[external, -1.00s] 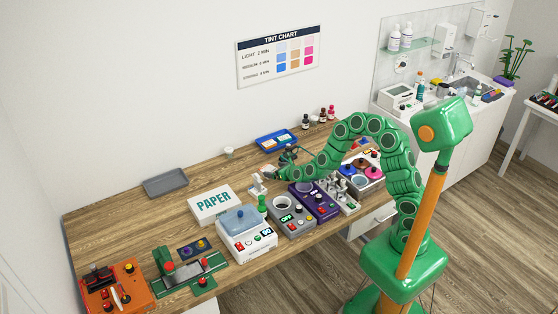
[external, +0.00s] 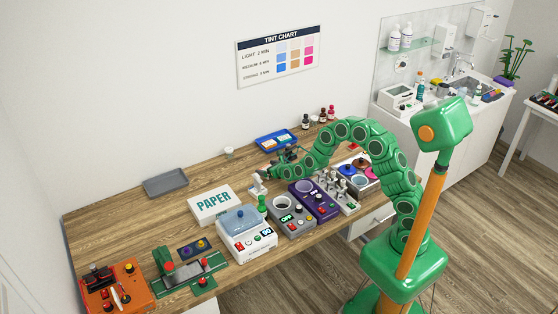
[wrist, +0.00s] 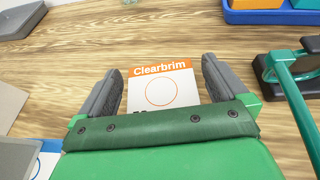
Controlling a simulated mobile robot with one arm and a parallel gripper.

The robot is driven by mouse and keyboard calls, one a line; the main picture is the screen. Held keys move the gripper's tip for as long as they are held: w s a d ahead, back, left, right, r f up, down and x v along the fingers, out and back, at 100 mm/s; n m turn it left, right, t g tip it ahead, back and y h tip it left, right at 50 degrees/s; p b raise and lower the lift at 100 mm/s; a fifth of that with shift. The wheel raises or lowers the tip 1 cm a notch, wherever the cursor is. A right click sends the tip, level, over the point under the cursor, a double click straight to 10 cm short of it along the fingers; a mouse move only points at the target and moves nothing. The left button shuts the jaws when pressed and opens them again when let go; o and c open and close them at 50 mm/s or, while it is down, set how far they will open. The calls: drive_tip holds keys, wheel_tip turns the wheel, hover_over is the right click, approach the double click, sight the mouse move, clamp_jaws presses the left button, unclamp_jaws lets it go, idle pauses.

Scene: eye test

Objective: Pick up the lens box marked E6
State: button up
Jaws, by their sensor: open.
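In the wrist view, a white box (wrist: 160,92) with an orange "Clearbrim" band and an orange circle lies on the wooden table between my fingers. Its lower part, with the tops of some dark letters, is hidden by my gripper, so I cannot read an E6 mark. My gripper (wrist: 162,68) is open, one finger on each side of the box, with bare wood showing beside it.
A blue tray (external: 277,141) stands behind my gripper. A green-armed stand (wrist: 290,85) is close at right. A white item with a blue edge (wrist: 45,160) is at lower left. A PAPER box (external: 214,204) and grey tray (external: 165,183) stand left; wood between them is clear.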

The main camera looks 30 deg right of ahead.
drive_tip(key=shift+c, duration=0.2)
drive_tip(key=c, duration=0.9)
drive_tip(key=shift+r, duration=0.2)
drive_tip(key=shift+r, duration=0.6)
drive_tip(key=s+d+r, duration=0.2)
drive_tip(key=s+r, duration=0.3)
drive_tip(key=s, duration=0.1)
drive_tip(key=s+d+r, duration=0.2)
drive_tip(key=s+r, duration=0.4)
drive_tip(key=s, duration=0.1)
drive_tip(key=shift+d+r, duration=0.25)
drive_tip(key=shift+d, duration=0.05)
